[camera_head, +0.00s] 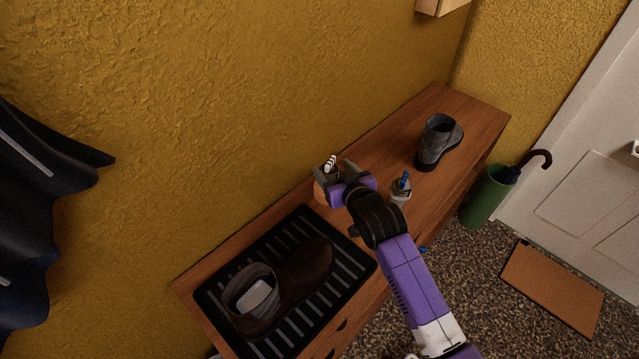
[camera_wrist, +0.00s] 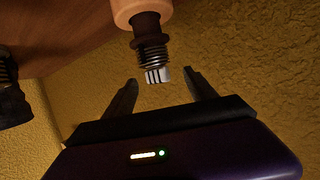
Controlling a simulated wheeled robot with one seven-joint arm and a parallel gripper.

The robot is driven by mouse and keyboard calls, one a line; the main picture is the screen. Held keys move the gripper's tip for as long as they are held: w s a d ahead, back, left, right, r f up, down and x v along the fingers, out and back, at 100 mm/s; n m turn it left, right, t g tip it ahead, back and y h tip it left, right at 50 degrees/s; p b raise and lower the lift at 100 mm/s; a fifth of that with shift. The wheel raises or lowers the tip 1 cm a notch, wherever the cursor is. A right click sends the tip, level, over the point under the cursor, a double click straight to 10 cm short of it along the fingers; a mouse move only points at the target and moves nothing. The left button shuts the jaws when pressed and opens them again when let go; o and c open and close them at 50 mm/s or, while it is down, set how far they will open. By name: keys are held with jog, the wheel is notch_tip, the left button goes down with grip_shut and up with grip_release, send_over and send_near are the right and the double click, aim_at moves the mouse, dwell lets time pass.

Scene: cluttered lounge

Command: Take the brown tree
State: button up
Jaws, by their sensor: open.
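What looks like the brown tree (camera_wrist: 150,35) has a tan-brown body, a dark coiled spring and a white end with dark stripes. In the wrist view it comes down from the top, with its striped end between the fingertips and gaps on both sides. In the head view its striped end (camera_head: 330,163) shows by the fingers, and a tan part (camera_head: 319,192) shows left of them; the rest is hidden behind my gripper. My gripper (camera_head: 338,174) is open over the wooden cabinet near the wall. Its two fingers also show in the wrist view (camera_wrist: 161,86), holding nothing.
On the cabinet (camera_head: 482,113) are a black ribbed tray (camera_head: 205,294) with a brown boot (camera_head: 306,272), a small blue-topped bottle (camera_head: 400,191) close right of my gripper, and a grey boot (camera_head: 437,143). The yellow wall (camera_head: 250,90) is close behind.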

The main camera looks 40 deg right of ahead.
jog(key=shift+s+f, duration=0.2)
jog(key=shift+f, duration=0.4)
jog(key=shift+w+f+g, duration=0.15)
jog(key=shift+g, duration=0.15)
jog(key=shift+s+f+p+x, duration=0.15)
jog(key=shift+p+x, duration=0.15)
jog(key=shift+x, duration=1.55)
jog(key=shift+s+f+p+x, duration=0.15)
jog(key=shift+p+x, duration=0.1)
jog(key=shift+x, duration=1.6)
jog(key=shift+w+d, duration=0.1)
jog(key=shift+d, duration=0.05)
grip_shut()
jog(key=shift+r, duration=0.1)
